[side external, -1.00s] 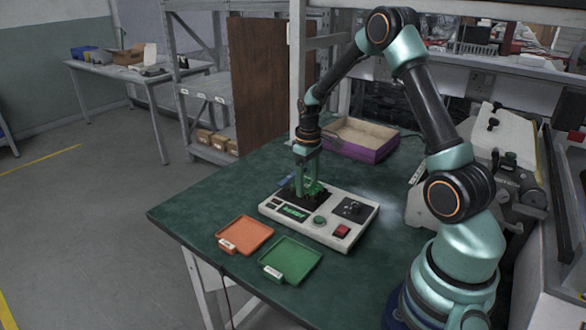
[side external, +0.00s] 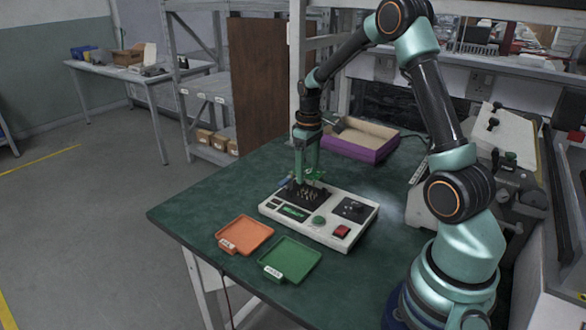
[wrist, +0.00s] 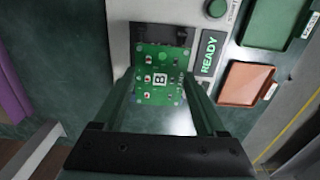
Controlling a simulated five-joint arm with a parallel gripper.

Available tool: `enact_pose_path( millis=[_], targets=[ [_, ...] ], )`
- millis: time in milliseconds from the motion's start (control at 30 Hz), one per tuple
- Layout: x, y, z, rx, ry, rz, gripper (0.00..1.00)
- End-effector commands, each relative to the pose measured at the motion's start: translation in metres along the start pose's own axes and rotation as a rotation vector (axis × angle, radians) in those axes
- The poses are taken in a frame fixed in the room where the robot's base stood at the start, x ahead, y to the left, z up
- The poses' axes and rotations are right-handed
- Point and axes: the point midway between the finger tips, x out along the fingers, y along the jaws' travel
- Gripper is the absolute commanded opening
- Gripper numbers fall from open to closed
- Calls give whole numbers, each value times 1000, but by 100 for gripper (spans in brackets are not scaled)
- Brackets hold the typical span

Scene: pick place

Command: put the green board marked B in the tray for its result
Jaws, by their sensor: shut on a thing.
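My gripper (side external: 307,177) is shut on the green board (side external: 316,173) and holds it just above the black socket (side external: 290,191) of the white test box (side external: 330,228). In the wrist view my gripper (wrist: 158,76) has a finger at each side of the board (wrist: 165,94), whose white label reads B. The box's screen (wrist: 208,52) reads READY. An orange tray (side external: 245,233) and a green tray (side external: 292,260) lie in front of the box; they also show in the wrist view, orange (wrist: 245,84) and green (wrist: 272,22).
The box has a green button (side external: 319,221), a red button (side external: 341,231) and a black panel with a knob (side external: 353,209). A purple-sided open box (side external: 358,147) stands at the back of the green table (side external: 190,205). The table's left part is clear.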

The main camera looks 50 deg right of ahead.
Motion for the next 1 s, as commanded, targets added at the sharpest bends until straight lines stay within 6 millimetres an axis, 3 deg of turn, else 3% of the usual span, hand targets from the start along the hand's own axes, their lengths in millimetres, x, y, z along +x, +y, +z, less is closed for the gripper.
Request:
enact_pose_path(
  millis=[200, 333, 467, 700, 800, 1000],
  targets=[
    [-2, -3, 0, -1, 1, 0, 34],
    [-16, -21, 0, -5, 3, 1, 34],
    [-40, -57, 5, -8, 6, 2, 34],
    [-85, -133, 34, -9, 6, 1, 34],
    [-98, -157, 50, -7, 5, 0, 34],
    [-113, -188, 75, -4, 3, 0, 34]
  ],
)
